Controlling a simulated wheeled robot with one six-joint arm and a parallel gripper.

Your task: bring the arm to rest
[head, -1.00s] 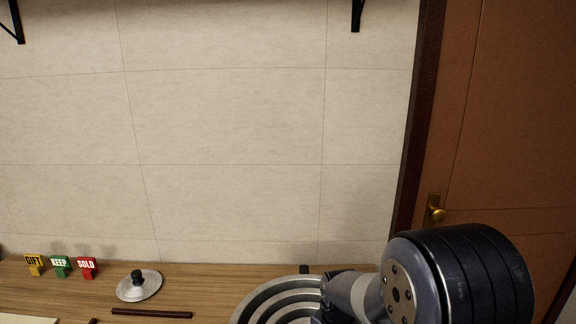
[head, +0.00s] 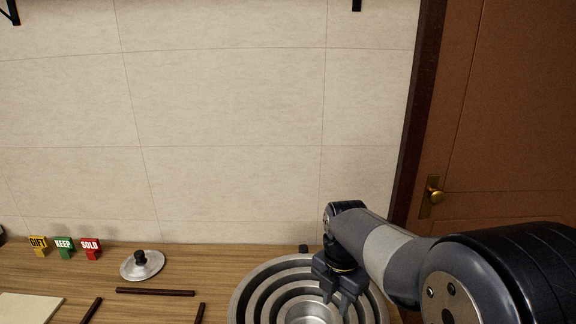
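My gripper (head: 338,303) shows in the head view at the lower right of the middle, pointing down over the nested metal bowls (head: 243,292). Its two fingers are apart, with nothing seen between them. The fingertips overlap the inner bowls in the picture; I cannot tell whether they touch. My arm comes in from the lower right.
The wooden counter (head: 205,262) holds a metal lid (head: 152,267) with a black knob, dark sticks (head: 155,292), and GIFT (head: 39,247), KEEP (head: 64,248) and SOLD (head: 91,249) markers. A pale board (head: 28,307) lies at the lower left. A wall stands behind, a brown door (head: 505,130) at right.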

